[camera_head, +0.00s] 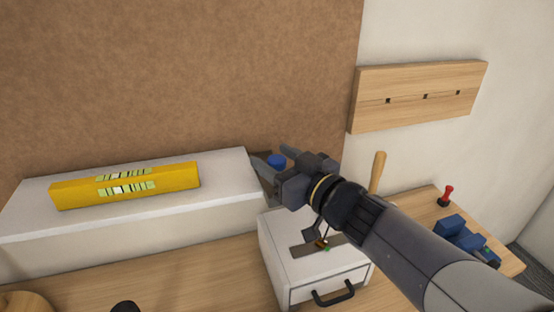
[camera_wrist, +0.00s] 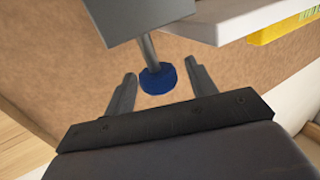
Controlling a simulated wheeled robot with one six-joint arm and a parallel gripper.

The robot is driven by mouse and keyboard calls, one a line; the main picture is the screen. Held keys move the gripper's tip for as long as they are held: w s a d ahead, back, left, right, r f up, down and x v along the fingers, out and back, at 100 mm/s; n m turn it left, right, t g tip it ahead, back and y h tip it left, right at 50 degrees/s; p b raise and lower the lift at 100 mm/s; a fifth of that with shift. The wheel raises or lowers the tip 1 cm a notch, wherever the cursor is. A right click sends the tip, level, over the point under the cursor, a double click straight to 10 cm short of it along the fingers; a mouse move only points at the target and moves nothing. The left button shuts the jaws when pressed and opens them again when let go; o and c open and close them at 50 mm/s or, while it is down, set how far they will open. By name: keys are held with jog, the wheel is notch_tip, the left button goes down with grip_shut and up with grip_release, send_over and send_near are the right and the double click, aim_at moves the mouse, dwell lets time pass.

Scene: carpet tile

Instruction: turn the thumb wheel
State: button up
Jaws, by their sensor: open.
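The thumb wheel is a round blue knob (camera_wrist: 157,78) on a grey metal shaft that comes out of a grey block (camera_wrist: 130,14) in the wrist view. In the head view the blue knob (camera_head: 277,161) shows at the fingertips, and its shaft and block are mostly hidden there. My gripper (camera_wrist: 160,75) is open, with one finger on each side of the knob. In the wrist view there is a gap between each finger and the knob. In the head view my gripper (camera_head: 272,158) reaches in from the lower right.
A wooden wall rack (camera_head: 420,95), a blue vise (camera_head: 462,238) and a red-topped item (camera_head: 446,196) are to the right.

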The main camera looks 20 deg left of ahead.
jog(key=c, duration=0.9)
jog(key=shift+c, duration=0.2)
jog(key=m+t+h+b, duration=0.2)
jog(key=t+b, duration=0.1)
jog(key=b, duration=0.4)
jog(key=shift+w+t, duration=0.1)
jog(key=shift+t, duration=0.2)
